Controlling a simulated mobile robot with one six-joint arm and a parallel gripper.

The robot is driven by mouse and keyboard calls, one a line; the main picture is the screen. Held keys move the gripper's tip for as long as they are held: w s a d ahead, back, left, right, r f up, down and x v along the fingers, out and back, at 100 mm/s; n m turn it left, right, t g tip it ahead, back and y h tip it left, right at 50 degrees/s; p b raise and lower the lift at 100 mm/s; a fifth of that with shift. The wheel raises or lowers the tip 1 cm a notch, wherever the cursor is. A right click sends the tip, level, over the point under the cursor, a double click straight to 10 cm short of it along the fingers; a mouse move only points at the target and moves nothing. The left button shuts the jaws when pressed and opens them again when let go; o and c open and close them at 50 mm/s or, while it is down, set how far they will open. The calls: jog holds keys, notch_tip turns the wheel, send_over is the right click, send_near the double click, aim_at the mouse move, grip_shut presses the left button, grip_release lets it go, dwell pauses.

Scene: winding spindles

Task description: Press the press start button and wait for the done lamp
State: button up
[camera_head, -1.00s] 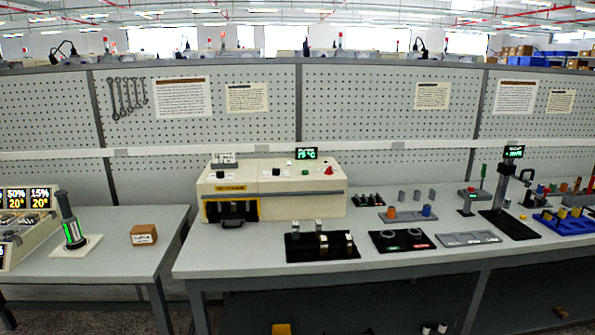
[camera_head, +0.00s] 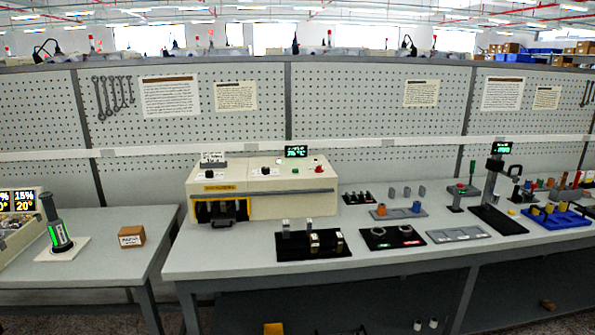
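The press machine (camera_head: 262,205) is a cream box with a sloped top, on the left part of the long bench. A yellow-framed opening (camera_head: 251,207) in its front left shows dark parts inside and a black handle (camera_head: 222,222) low in front. On top are black knobs (camera_head: 265,170), a red button (camera_head: 318,169), a small pale lamp (camera_head: 279,160) and a dark display (camera_head: 296,151) with green digits. Which control is the start button cannot be read. The lamp shows no clear green. My gripper is not in view.
Black trays (camera_head: 311,246) with upright parts stand before the machine, with a ring tray (camera_head: 392,238) and a grey tray (camera_head: 459,235) to the right. A stand with a display (camera_head: 494,190) rises further right. A side table (camera_head: 95,262) holds a brown box (camera_head: 131,237). A pegboard wall closes the back.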

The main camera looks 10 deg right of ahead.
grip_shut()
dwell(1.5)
